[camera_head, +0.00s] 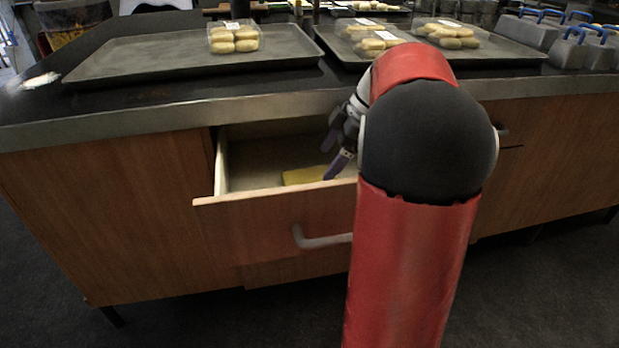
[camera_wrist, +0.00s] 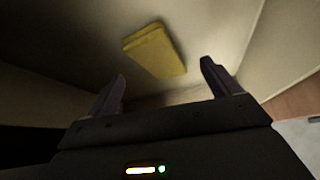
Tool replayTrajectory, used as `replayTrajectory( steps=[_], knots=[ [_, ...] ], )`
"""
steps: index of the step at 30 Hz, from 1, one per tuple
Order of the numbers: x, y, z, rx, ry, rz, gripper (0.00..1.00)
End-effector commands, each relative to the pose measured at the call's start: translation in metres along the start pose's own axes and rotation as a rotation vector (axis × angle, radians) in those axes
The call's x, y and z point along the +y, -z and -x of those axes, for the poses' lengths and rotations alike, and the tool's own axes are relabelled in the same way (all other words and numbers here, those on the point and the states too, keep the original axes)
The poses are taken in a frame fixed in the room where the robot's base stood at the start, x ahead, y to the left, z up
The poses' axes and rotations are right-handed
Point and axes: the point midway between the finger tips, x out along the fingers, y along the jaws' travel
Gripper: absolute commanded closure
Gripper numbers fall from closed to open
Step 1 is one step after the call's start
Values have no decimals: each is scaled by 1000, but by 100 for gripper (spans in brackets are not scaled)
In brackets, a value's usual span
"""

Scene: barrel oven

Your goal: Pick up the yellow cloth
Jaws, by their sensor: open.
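The yellow cloth (camera_head: 305,175) lies folded flat in the open drawer (camera_head: 265,180) under the counter. In the wrist view the cloth (camera_wrist: 156,51) is a yellow rectangle on the drawer floor, ahead of and between my two fingertips, apart from both. My gripper (camera_head: 336,157) reaches down into the drawer, with a purple finger close to the cloth's right part. It also shows in the wrist view (camera_wrist: 163,70), open with nothing between its fingers. My arm hides the right part of the drawer in the head view.
The drawer's front panel (camera_head: 270,222) with a grey handle (camera_head: 320,241) stands out from the cabinet. The dark counter (camera_head: 150,100) overhangs the drawer's back. Baking trays (camera_head: 130,58) and bags of buns (camera_head: 233,38) stand on it. The drawer's left part is clear.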

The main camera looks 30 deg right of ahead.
Motion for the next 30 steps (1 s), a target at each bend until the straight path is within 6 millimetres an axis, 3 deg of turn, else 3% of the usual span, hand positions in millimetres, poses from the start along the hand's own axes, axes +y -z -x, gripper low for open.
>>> replayTrajectory(
  steps=[5, 10, 15, 30],
  knots=[
    [0, 14, -8, 0, 1, 3, 11],
    [-1, 12, -39, 0, 3, 0, 11],
    [-1, 12, -56, -1, 2, 0, 11],
    [0, 11, -58, -1, 0, 0, 11]
  ],
)
